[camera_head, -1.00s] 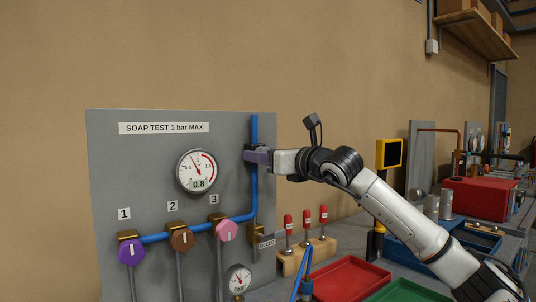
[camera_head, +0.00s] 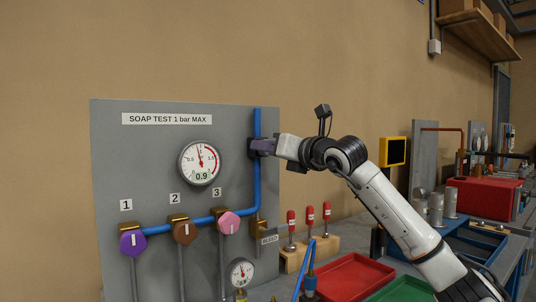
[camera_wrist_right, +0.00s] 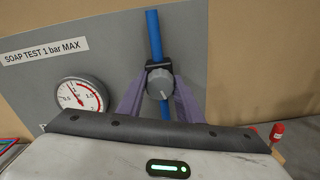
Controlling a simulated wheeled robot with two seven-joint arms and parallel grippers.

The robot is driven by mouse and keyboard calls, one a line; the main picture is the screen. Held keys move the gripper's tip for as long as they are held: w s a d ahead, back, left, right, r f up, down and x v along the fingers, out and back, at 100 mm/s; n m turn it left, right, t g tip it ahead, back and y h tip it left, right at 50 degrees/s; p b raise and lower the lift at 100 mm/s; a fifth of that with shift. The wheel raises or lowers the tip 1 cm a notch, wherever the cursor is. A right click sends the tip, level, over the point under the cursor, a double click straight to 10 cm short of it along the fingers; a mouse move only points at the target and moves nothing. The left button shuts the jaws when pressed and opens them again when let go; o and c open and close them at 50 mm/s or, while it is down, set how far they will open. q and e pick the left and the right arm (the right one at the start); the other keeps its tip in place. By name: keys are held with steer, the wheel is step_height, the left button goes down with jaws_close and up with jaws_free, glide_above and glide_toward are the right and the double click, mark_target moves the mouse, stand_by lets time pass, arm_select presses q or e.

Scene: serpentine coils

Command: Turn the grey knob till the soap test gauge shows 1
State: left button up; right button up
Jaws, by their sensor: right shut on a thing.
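The soap test gauge (camera_head: 200,162) is a round white dial on the grey panel (camera_head: 115,160); its readout shows 0.9. It also shows in the right wrist view (camera_wrist_right: 82,97). The grey knob (camera_wrist_right: 160,82) sits on the blue pipe (camera_wrist_right: 154,35), between the two purple fingers of my right gripper (camera_wrist_right: 160,98). In the head view my right gripper (camera_head: 262,147) is shut on the knob and hides it. My left gripper is in neither view.
Purple (camera_head: 132,243), brown (camera_head: 184,233) and pink (camera_head: 228,223) knobs sit lower on the panel, labelled 1, 2 and 3. A smaller gauge (camera_head: 240,272) stands below. Red (camera_head: 355,277) and green (camera_head: 402,291) trays lie to the right.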

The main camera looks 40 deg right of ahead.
steer(key=shift+f+m+b, duration=0.1)
steer(key=shift+m+b, duration=0.65)
steer(key=shift+m, duration=0.85)
steer(key=shift+m+b, duration=0.35)
steer(key=shift+m, duration=0.05)
steer(key=o, duration=1.4)
steer(key=shift+c, duration=0.2)
